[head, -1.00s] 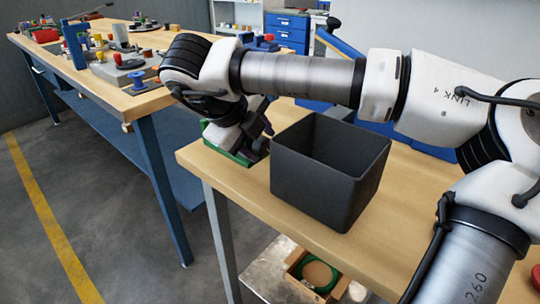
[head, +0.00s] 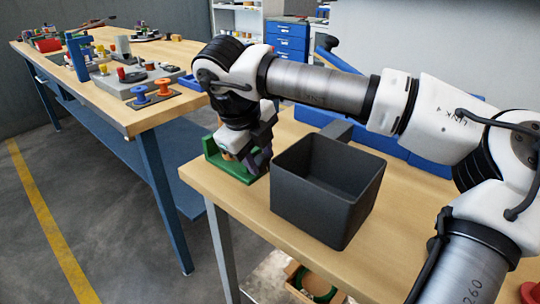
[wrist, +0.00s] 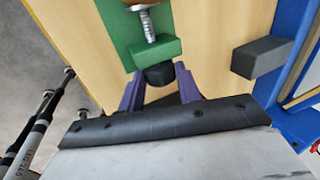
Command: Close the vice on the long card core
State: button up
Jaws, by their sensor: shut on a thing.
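The green vice (head: 212,150) sits near the left end of the near wooden table in the head view. In the wrist view, its green block (wrist: 156,51) has a silver screw (wrist: 146,22) on its far side and a black knob (wrist: 158,75) on its near side. My gripper (wrist: 160,78) has its purple fingers shut around the black knob. In the head view my gripper (head: 262,158) is beside the vice, partly covered by my wrist.
A dark open bin (head: 328,205) stands just right of my gripper. A grey block (head: 337,130) lies behind it; it also shows in the wrist view (wrist: 262,58). The left workbench (head: 130,110) carries spools and fixtures. The table's left edge is close to the vice.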

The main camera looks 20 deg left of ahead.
jog(key=shift+w+g, duration=0.1)
jog(key=shift+g, duration=0.3)
jog(key=shift+w+d+r+g+y+p, duration=0.1)
jog(key=shift+r+g+y+p, duration=0.35)
jog(key=shift+p, duration=0.55)
jog(key=shift+w+g+p, duration=0.1)
jog(key=shift+g+p, duration=0.35)
jog(key=shift+p, duration=0.25)
jog(key=shift+w+d+f+g+y+p, duration=0.15)
jog(key=shift+f+g+y+p, duration=0.1)
jog(key=shift+g+p, duration=0.4)
jog(key=shift+f, duration=0.2)
jog(key=shift+r+g, duration=0.1)
jog(key=shift+g, duration=0.15)
